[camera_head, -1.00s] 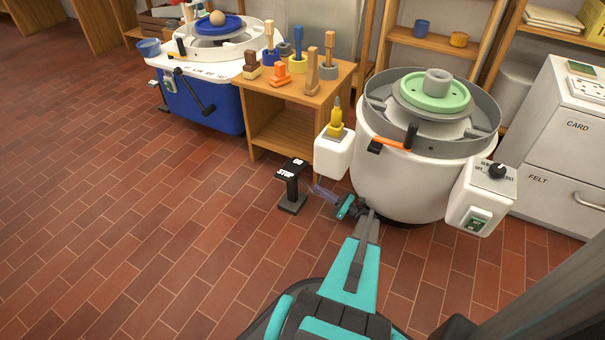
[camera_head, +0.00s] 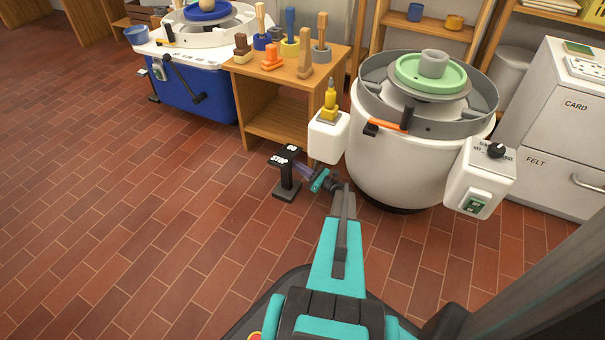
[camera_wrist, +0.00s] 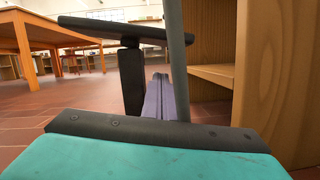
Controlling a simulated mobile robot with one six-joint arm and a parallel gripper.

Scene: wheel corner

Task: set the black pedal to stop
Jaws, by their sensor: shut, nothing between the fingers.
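The black pedal (camera_head: 284,160) stands on the floor on a short post with a flat base. Its top plate carries white lettering; STOP reads on the near part, and the far end's label is hard to read. In the wrist view the plate (camera_wrist: 105,30) spans the upper left, above its dark post (camera_wrist: 131,80). My gripper (camera_head: 303,170) is shut and empty, low beside the pedal's right side. Its purple fingers (camera_wrist: 160,98) point forward at the right of the post, lower than the plate in the picture. I cannot tell whether they touch the pedal.
A white wheel (camera_head: 405,165) with a yellow bottle on its side box stands close at right. A wooden tool table (camera_head: 272,105) is behind the pedal, and a blue wheel unit (camera_head: 195,98) further left. The brick floor at left is clear.

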